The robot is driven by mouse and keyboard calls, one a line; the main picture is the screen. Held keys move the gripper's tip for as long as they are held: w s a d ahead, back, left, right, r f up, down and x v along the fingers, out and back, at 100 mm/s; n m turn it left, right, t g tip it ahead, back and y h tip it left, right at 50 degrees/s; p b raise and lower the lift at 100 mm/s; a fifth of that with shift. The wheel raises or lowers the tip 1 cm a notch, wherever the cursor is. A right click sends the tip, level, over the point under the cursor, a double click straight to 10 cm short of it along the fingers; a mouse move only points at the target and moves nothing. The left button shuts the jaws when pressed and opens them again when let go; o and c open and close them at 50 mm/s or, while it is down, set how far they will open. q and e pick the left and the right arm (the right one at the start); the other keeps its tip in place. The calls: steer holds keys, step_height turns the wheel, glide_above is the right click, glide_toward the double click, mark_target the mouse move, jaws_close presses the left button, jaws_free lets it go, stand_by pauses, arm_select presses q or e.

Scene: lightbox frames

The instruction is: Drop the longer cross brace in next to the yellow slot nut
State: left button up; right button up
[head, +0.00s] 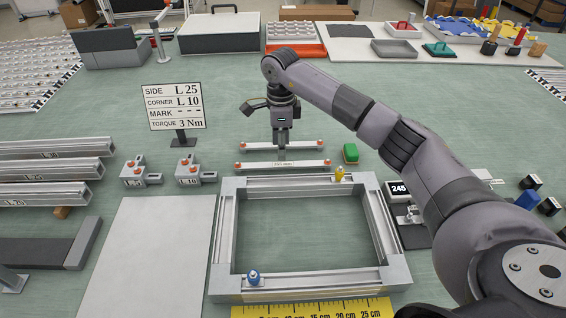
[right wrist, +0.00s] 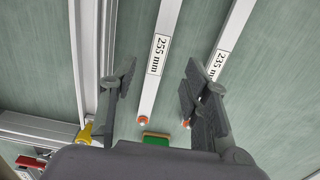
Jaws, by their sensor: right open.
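The longer cross brace, labelled 255 mm (right wrist: 158,55), is a pale bar with orange ends. In the head view it (head: 300,164) lies on the mat just beyond the aluminium frame (head: 227,240). The shorter brace, labelled 235 mm (right wrist: 228,42), lies parallel behind it (head: 300,146). The yellow slot nut (head: 339,174) sits on the frame's far rail near the right corner; it also shows in the right wrist view (right wrist: 85,132). My right gripper (head: 282,142) points down above the braces, open and empty. In the right wrist view the longer brace runs between its fingers (right wrist: 158,88). My left gripper is out of view.
A blue slot nut (head: 253,278) sits on the near rail at left. A green block (head: 350,153) lies right of the braces. A sign (head: 175,107) and two grey clamp-like blocks (head: 188,172) stand to the left. The mat inside the frame is clear.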

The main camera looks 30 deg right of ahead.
mark_target(283, 164)
steer(key=shift+f, duration=0.75)
steer(key=f+p, duration=0.1)
steer(key=f, duration=0.1)
steer(key=f+p, duration=0.1)
steer(key=f, duration=0.1)
steer(key=shift+s+d, duration=0.2)
steer(key=shift+f, duration=0.65)
steer(key=shift+c, duration=0.4)
jaws_close()
